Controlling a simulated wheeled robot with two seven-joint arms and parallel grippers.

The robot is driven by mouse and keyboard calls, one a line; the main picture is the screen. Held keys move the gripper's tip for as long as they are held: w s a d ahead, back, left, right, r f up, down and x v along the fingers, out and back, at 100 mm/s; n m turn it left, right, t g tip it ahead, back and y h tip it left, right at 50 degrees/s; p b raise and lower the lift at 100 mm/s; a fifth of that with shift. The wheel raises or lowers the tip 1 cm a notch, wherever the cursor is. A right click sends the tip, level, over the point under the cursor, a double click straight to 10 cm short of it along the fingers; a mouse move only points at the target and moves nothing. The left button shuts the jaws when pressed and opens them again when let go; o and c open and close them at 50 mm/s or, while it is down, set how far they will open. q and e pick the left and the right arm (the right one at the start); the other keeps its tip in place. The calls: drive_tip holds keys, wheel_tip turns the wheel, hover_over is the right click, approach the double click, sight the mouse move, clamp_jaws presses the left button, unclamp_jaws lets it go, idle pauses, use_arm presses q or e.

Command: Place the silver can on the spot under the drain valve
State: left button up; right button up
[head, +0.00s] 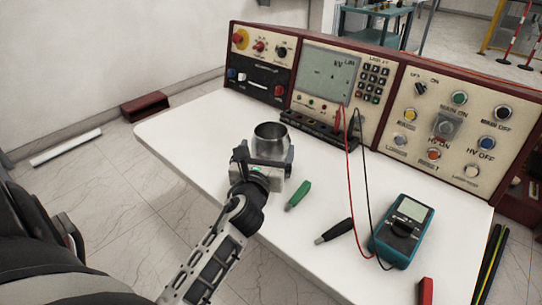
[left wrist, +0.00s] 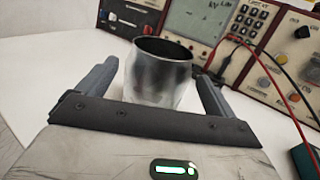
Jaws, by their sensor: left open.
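The silver can (head: 271,137) stands upright, open end up, on the white table in front of the control panel. My left gripper (head: 262,158) is right at the can, on its near side. In the left wrist view the can (left wrist: 158,75) sits between the two fingers of the open gripper (left wrist: 155,85), with a small gap seen on each side. The can's lower part is hidden by the gripper body. My right gripper is not in view. No drain valve or spot is visible in these frames.
The white table (head: 190,130) carries a green-handled tool (head: 299,195), a black-handled tool (head: 333,231), a teal multimeter (head: 402,232) with red and black leads, and a red object (head: 425,291). The control panel (head: 330,75) borders the back. The table's left part is clear.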

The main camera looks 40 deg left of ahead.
sight(274, 129)
use_arm(q)
drive_tip(key=x, duration=0.5)
drive_tip(key=shift+w, duration=0.1)
drive_tip(key=shift+c, duration=0.3)
